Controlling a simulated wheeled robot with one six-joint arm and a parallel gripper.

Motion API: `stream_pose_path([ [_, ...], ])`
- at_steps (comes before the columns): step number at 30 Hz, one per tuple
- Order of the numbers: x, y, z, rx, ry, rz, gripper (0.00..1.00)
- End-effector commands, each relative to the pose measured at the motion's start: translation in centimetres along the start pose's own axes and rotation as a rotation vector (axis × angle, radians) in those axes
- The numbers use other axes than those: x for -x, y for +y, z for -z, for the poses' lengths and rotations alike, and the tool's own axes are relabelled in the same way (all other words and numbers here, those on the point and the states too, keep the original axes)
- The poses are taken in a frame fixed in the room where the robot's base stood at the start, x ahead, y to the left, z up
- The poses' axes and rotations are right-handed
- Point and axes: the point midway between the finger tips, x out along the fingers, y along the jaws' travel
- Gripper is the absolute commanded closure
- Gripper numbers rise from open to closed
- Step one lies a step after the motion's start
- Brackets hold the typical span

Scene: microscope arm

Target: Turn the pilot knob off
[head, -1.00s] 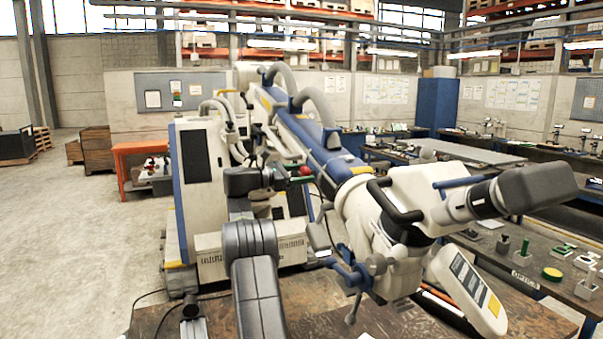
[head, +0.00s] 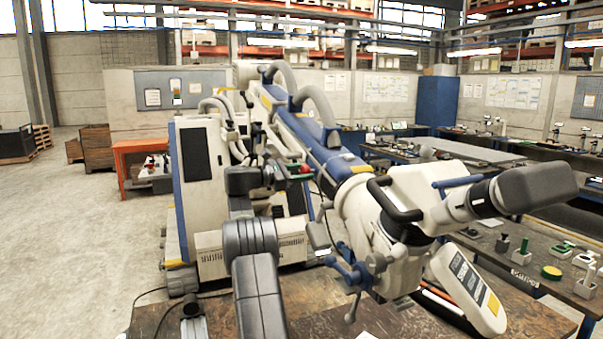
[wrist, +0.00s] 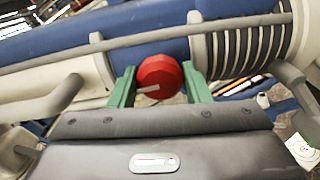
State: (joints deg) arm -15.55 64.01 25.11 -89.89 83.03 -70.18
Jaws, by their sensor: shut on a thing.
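The pilot knob (wrist: 160,77) is red and round with a pale pointer bar, at the middle of the wrist view. My gripper (wrist: 158,88) has its two green fingers on the left and right sides of the knob and is shut on it. The pale bar points left and slightly down in the wrist view. In the head view a small part of the red knob (head: 306,169) shows beside my gripper (head: 298,172), against the microscope arm. The knob's back and its mount are hidden.
The microscope's blue arm (head: 318,150) runs behind the knob, with grey hoses (head: 318,105) above. The microscope head (head: 400,215) stands close on the right. A white cabinet (head: 196,190) is on the left. A grey rail (wrist: 110,43) crosses just beyond the knob.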

Motion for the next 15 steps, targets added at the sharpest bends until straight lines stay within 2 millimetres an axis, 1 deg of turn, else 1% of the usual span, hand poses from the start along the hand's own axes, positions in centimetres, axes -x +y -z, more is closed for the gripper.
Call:
stream_pose_path([
  [5,-0.01,-0.01,-0.09,-0.131,-0.001,0.001,0.79],
  [15,0.0,-0.12,0.07,-0.452,-0.001,0.001,0.79],
])
